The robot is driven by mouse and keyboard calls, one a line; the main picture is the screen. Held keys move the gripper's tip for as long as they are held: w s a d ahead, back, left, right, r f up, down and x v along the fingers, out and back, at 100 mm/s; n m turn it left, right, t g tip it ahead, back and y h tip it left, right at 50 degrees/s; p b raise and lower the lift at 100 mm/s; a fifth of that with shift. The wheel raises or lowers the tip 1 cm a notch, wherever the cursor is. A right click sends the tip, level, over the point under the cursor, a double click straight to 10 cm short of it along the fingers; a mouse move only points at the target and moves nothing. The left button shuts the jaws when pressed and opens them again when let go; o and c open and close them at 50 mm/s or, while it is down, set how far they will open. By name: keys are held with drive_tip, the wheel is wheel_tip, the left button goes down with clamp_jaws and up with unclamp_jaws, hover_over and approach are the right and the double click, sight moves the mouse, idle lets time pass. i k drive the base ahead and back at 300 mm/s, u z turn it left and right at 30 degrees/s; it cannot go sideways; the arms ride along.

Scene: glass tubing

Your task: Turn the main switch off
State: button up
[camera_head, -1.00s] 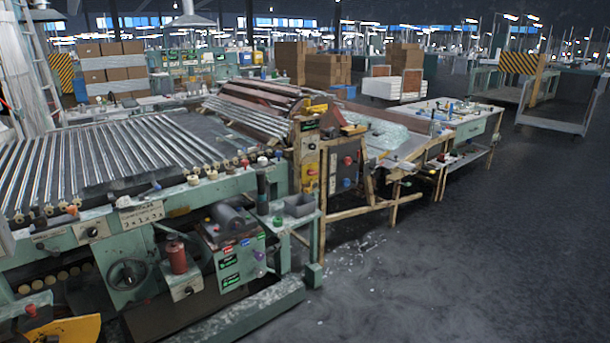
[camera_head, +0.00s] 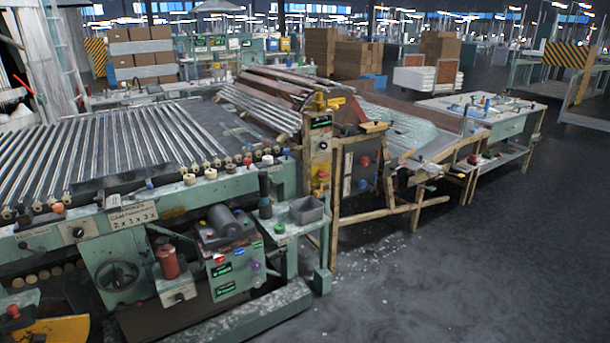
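Which control is the main switch I cannot tell from this view. A green control box (camera_head: 236,269) with coloured buttons and small green-lit labels hangs on the front of the glass tubing machine (camera_head: 180,210). A dark knob (camera_head: 78,232) sits on a pale plate at the machine's left front. A tall yellow and brown panel (camera_head: 320,165) with a lit display stands at the machine's right end. Beside it, a dark box (camera_head: 363,172) carries a red knob and a blue knob. The switch positions are too small to read. My gripper is not in view.
Grey floor (camera_head: 450,270) is open at the right front. A small side shelf with a grey bin (camera_head: 306,210) and wooden frame legs (camera_head: 416,212) stick out toward it. A white-topped table (camera_head: 490,113) stands farther back. Cardboard boxes (camera_head: 140,55) are stacked behind.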

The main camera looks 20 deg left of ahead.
sight(322, 173)
drive_tip(key=u, duration=0.45)
drive_tip(key=i, duration=0.6)
drive_tip(key=u, duration=1)
drive_tip(key=i, duration=0.8)
drive_tip(key=u, duration=0.55)
